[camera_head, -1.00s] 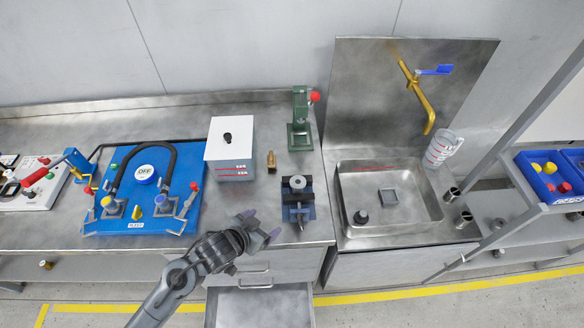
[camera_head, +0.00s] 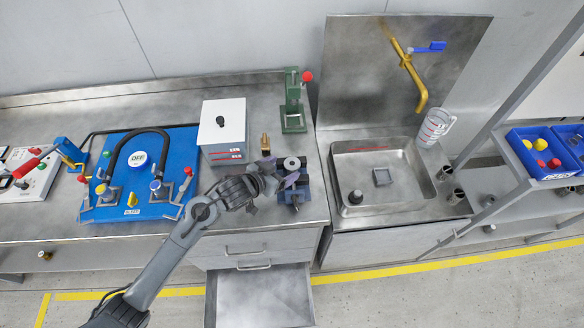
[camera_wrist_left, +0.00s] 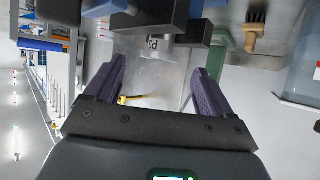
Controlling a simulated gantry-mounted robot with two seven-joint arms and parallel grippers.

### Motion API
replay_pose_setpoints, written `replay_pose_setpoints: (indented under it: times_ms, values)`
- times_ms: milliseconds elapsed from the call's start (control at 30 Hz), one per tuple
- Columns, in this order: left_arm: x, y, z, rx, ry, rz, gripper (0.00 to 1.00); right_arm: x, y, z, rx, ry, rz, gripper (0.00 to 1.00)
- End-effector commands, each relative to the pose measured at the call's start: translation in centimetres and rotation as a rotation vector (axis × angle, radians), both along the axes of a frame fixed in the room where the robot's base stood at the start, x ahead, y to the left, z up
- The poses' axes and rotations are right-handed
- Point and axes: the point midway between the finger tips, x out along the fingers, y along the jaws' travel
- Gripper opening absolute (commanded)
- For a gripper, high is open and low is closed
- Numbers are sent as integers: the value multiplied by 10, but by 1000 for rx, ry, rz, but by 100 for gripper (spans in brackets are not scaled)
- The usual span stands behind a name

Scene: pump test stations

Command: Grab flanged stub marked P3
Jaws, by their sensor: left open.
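A round grey metal piece with a flange, which looks like the stub (camera_head: 291,163), sits in a small dark blue vise (camera_head: 299,195) near the front of the bench. In the left wrist view, a grey metal stub (camera_wrist_left: 158,43) with a dark marking shows between dark blocks of the vise; I cannot read the marking clearly. My left gripper (camera_head: 283,171) is open and empty, just left of the vise and the stub. In the left wrist view its purple fingers (camera_wrist_left: 157,70) are spread, with the stub ahead of their tips. My right gripper is not in view.
A white box (camera_head: 222,130) and a brass brush-like item (camera_head: 265,143) stand behind the gripper. A green press (camera_head: 292,105) with a red knob stands behind the vise. A sink (camera_head: 375,145) lies to the right. An open drawer (camera_head: 262,295) juts out below.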

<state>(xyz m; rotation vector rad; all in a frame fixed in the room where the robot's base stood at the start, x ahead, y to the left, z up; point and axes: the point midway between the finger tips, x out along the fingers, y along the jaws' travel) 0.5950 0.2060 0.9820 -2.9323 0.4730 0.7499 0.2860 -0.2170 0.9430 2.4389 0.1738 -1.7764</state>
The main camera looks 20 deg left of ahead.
Motion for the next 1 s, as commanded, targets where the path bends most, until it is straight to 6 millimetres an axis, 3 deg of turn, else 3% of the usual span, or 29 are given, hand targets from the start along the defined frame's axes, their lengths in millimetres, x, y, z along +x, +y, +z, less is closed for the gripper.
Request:
replay_pose_setpoints:
  times_ms: [300,633,1000]
  values:
    - [32,-11,-18,0,0,-1,83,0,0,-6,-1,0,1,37]
    - [35,-12,-20,1,0,0,82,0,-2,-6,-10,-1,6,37]
    - [35,-12,-20,1,0,0,25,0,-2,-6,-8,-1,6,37]
